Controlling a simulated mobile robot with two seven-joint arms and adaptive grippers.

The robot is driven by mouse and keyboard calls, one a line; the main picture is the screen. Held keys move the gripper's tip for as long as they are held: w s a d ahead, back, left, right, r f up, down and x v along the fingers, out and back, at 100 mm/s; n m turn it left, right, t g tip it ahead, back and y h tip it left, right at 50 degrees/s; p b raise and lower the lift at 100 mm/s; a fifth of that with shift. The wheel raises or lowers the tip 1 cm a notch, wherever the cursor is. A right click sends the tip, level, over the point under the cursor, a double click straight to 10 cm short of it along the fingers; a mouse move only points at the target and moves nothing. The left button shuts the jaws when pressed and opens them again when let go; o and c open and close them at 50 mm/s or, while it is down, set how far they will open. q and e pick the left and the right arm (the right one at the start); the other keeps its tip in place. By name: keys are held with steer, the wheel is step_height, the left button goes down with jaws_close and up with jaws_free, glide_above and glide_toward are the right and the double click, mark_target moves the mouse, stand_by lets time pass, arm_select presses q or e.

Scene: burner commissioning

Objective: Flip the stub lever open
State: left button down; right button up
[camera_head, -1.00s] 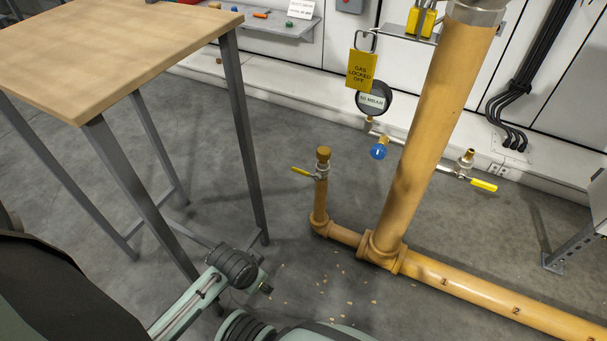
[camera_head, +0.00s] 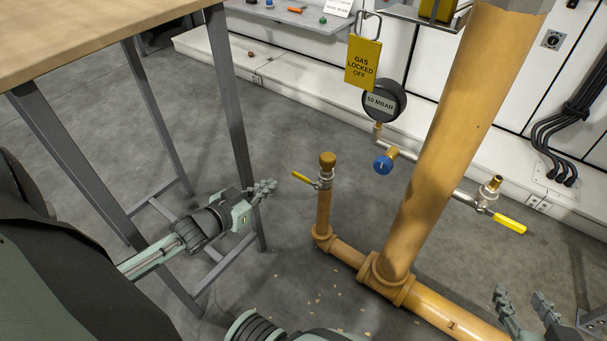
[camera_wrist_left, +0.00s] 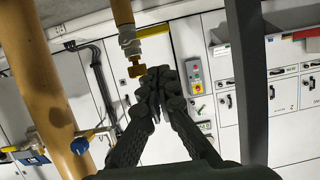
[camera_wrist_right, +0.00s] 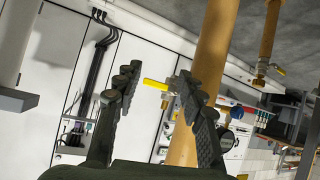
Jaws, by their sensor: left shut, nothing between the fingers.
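The stub (camera_head: 324,205) is a short upright yellow pipe with a brass cap (camera_head: 327,159). Its yellow stub lever (camera_head: 304,178) sticks out to the left, roughly level, below the cap. My left gripper (camera_head: 268,187) is shut and empty, left of the lever's end with a small gap in the picture. In the left wrist view the shut fingertips (camera_wrist_left: 160,78) are beside the brass cap (camera_wrist_left: 137,68), with the lever (camera_wrist_left: 154,31) above them. My right gripper (camera_head: 520,300) is open and empty at the lower right, far from the stub; its spread fingers show in the right wrist view (camera_wrist_right: 157,82).
A thick yellow riser (camera_head: 435,150) stands right of the stub, with a gauge (camera_head: 383,101), a blue knob (camera_head: 383,165) and another yellow lever (camera_head: 509,224). A wooden table (camera_head: 90,35) with grey legs is at the left. A yellow sign (camera_head: 363,62) hangs behind.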

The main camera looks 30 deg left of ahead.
arm_select(q)
steer(key=shift+w+a+r+t+h, duration=0.15)
steer(key=shift+w+r+t+h, duration=0.15)
steer(key=shift+w+r+t, duration=0.3)
arm_select(e)
steer(key=shift+w+a+r+t, duration=0.2)
steer(key=shift+w+r, duration=0.1)
steer(key=shift+r, duration=0.2)
steer(key=shift+w+a+r+t, duration=0.1)
steer(key=shift+w+r+t, duration=0.15)
steer(key=shift+r, duration=0.25)
arm_select(q)
steer(key=shift+r, duration=0.1)
steer(key=b, duration=0.3)
glide_above(307, 180)
steer(key=s+a, duration=0.2)
steer(key=a, duration=0.1)
step_height(307, 180, down, 2)
steer(key=f, duration=0.1)
steer(key=shift+f+b, duration=0.3)
steer(key=shift+f, duration=1.45)
arm_select(e)
steer(key=a+r+t+y, duration=0.2)
steer(key=a+r+t, duration=0.2)
steer(key=r, duration=0.3)
steer(key=a+r+t+y, duration=0.3)
steer(key=r+t, duration=0.1)
steer(key=r, duration=0.4)
steer(key=shift+a+r+n+y, duration=0.3)
steer(key=shift+a, duration=0.1)
